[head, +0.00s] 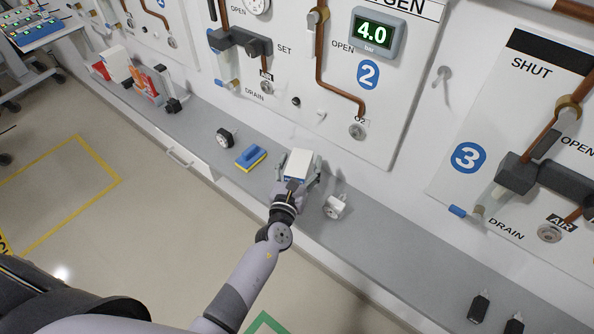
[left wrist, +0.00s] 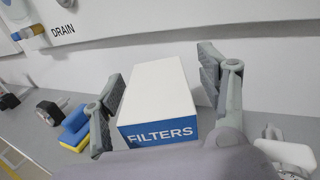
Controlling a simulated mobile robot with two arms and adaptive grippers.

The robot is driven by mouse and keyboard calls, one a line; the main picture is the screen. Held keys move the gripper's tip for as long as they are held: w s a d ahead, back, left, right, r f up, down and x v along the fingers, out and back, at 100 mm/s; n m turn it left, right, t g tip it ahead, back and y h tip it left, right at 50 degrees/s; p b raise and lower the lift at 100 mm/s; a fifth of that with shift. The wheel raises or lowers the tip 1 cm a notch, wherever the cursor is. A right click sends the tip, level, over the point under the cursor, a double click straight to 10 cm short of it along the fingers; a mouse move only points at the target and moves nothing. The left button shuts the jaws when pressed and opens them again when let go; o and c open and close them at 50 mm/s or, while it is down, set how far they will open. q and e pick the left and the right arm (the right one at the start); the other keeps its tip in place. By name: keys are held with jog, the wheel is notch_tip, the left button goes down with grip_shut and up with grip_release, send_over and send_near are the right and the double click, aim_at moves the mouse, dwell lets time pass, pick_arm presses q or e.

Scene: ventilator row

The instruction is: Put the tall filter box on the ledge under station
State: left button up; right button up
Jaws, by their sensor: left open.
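The filter box (head: 299,163), white on top with a blue side, stands on the grey ledge (head: 370,226) below station 2. In the left wrist view the box (left wrist: 158,92) shows the word FILTERS on its near blue face. My left gripper (head: 296,178) is at the box with one finger on each side. In the left wrist view the left gripper (left wrist: 160,95) is open, with a gap visible between the right finger and the box; the left finger is close to the box's side. My right gripper is not in view.
On the ledge left of the box are a blue and yellow block (head: 250,158) and a dark round knob-like item (head: 225,138). A small white fitting (head: 335,206) lies just right of the gripper. Farther left stand red and white boxes (head: 148,84). The ledge to the right is mostly clear up to two dark tags (head: 479,308).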

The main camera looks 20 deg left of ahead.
pick_arm(q)
jog(key=s+b, duration=0.2)
jog(key=s, duration=0.9)
jog(key=shift+s+d, duration=0.25)
jog(key=shift+s, duration=0.15)
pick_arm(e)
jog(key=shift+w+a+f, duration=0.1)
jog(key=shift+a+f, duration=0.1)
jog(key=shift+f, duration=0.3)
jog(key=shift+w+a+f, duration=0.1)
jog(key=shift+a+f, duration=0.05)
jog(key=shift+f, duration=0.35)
pick_arm(q)
jog(key=shift+a, duration=0.1)
